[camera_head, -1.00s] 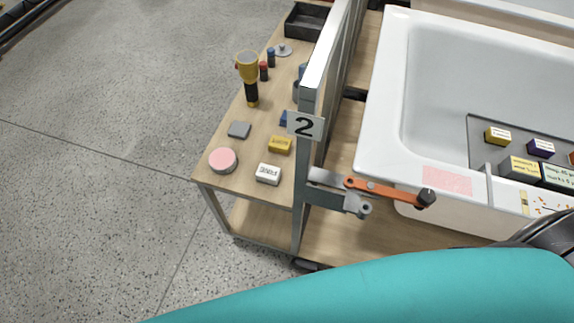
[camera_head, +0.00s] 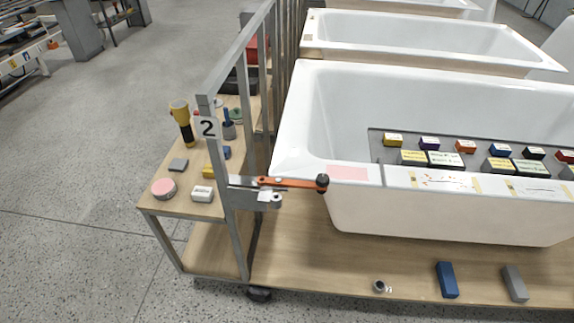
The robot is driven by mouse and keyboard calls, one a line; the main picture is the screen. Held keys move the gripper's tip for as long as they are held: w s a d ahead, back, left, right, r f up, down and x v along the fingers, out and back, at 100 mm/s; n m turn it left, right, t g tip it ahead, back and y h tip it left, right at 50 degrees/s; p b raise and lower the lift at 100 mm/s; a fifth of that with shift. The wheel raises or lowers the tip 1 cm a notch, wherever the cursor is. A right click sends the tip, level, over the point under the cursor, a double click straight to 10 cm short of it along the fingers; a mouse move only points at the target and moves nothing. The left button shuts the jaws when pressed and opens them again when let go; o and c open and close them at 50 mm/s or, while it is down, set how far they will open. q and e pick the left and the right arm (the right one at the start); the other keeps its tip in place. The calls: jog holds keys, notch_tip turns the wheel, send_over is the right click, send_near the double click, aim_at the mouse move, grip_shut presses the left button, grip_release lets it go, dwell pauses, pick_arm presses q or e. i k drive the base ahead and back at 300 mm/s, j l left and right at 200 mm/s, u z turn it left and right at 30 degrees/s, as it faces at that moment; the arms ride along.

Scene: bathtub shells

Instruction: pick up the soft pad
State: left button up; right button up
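No label marks the soft pad, so I cannot tell for sure which thing it is. On the side shelf at left lie a round pink-topped pad (camera_head: 163,187), a flat grey pad (camera_head: 178,164) and a white block with dark lettering (camera_head: 202,194). A yellow block (camera_head: 208,171) and a blue block (camera_head: 227,152) are partly hidden by the metal frame. Nothing touches the pink or grey pad. Neither of my grippers is in view.
A white bathtub (camera_head: 460,213) stands right of the metal frame (camera_head: 232,178). An orange-handled clamp (camera_head: 290,183) juts toward its rim. A yellow-black torch (camera_head: 182,122) stands on the shelf. A blue block (camera_head: 446,280) and grey block (camera_head: 515,283) lie on the lower boards.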

aim_at(207, 172)
jog(key=i+j+z, duration=0.15)
jog(key=j+z, duration=0.25)
jog(key=j, duration=0.15)
jog(key=i+j+z, duration=0.1)
jog(key=j+z, duration=0.3)
jog(key=j, duration=0.15)
jog(key=j+z, duration=0.4)
jog(key=j, duration=0.2)
